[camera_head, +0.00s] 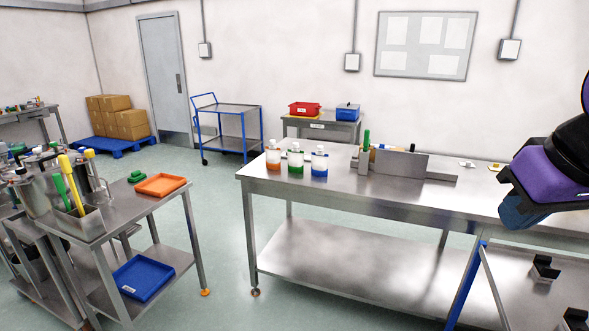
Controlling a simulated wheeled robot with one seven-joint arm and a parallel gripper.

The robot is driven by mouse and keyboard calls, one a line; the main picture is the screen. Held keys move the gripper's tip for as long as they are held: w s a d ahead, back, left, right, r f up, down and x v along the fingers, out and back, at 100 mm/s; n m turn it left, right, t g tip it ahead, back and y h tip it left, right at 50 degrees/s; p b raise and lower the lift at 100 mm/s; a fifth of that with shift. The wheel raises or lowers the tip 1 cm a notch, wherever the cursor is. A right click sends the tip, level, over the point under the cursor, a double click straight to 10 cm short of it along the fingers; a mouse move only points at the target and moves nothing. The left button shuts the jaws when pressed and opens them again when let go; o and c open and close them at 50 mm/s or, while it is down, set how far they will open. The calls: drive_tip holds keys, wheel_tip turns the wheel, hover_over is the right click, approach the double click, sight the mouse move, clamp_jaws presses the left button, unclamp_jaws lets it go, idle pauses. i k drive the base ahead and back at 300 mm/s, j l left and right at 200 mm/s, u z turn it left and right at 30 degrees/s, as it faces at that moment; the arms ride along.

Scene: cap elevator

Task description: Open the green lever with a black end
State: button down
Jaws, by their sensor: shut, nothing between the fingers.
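No green lever with a clear black end can be made out. A small green upright piece (366,140) stands by the grey metal block on the long steel table; I cannot tell whether it is a lever or has a black end. A green handle (73,194) leans beside a yellow handle in a metal holder on the left cart; no black end is clear on it. Part of my purple and black arm (548,172) reaches in at the right edge, over the right end of the table. My gripper is not in view.
The steel table (430,196) holds bottles with orange, green and blue contents (296,161) and an upright grey plate (400,163). The left cart (125,205) carries an orange tray (160,185). Black brackets (544,268) sit low at right. Floor between cart and table is clear.

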sight(366, 142)
drive_tip(key=i+j+z, duration=0.1)
drive_tip(key=i, duration=0.35)
drive_tip(key=i+j+z, duration=0.1)
drive_tip(key=i+j, duration=0.15)
drive_tip(key=i, duration=0.2)
drive_tip(key=i+l, duration=0.15)
drive_tip(key=i, duration=0.15)
drive_tip(key=i+l+z, duration=0.15)
drive_tip(key=i+j, duration=0.2)
drive_tip(key=j, duration=0.15)
drive_tip(key=i+j, duration=0.2)
drive_tip(key=j, duration=0.2)
drive_tip(key=i+j, duration=0.2)
drive_tip(key=j, duration=0.15)
